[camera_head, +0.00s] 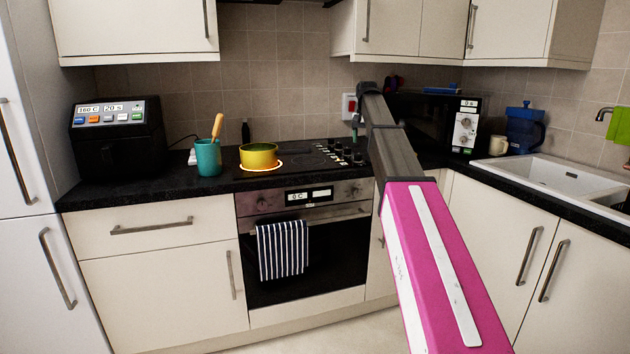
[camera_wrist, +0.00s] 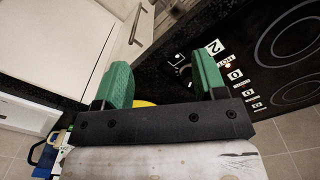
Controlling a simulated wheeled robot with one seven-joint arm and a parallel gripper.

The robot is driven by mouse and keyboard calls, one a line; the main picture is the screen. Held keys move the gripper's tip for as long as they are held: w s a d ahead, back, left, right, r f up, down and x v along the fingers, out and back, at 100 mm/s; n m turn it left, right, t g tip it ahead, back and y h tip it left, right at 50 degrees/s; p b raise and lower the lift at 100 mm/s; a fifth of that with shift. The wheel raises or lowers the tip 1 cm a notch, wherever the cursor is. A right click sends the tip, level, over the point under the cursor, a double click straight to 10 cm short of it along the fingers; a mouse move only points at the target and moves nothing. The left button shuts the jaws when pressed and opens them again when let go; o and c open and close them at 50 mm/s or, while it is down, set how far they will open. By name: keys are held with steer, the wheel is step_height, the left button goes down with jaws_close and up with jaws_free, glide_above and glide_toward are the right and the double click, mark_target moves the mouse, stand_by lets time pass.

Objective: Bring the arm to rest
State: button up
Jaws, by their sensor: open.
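My arm (camera_head: 435,260) reaches from the lower right of the head view up toward the hob, with a pink link and a dark grey forearm. My gripper's green fingers are wide apart in the wrist view (camera_wrist: 160,78), with nothing held between them. In the head view the gripper is small and partly hidden by the forearm, above the right side of the hob (camera_head: 310,160). A yellow pot (camera_head: 259,158) stands on the hob's left part, apart from the gripper. A bit of yellow (camera_wrist: 145,103) shows behind the gripper's black base.
A black appliance (camera_head: 118,140) and a teal utensil cup (camera_head: 208,158) stand left of the hob. A microwave (camera_head: 462,125), a blue jug (camera_head: 524,130) and a mug (camera_head: 498,145) stand to the right, near the sink (camera_head: 560,178). Wall cupboards (camera_head: 135,28) hang above.

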steer(key=s+f+n, duration=0.1)
steer(key=s+f, duration=0.7)
steer(key=f, duration=0.5)
steer(key=s+f+n, duration=0.1)
steer(key=s+f, duration=0.7)
steer(key=f, duration=0.5)
steer(key=s+f, duration=0.8)
steer(key=f, duration=0.5)
steer(key=s+f+n, duration=0.1)
steer(key=s+f, duration=0.8)
steer(key=s, duration=0.4)
steer(key=shift+s+f, duration=0.25)
steer(key=shift+s, duration=0.15)
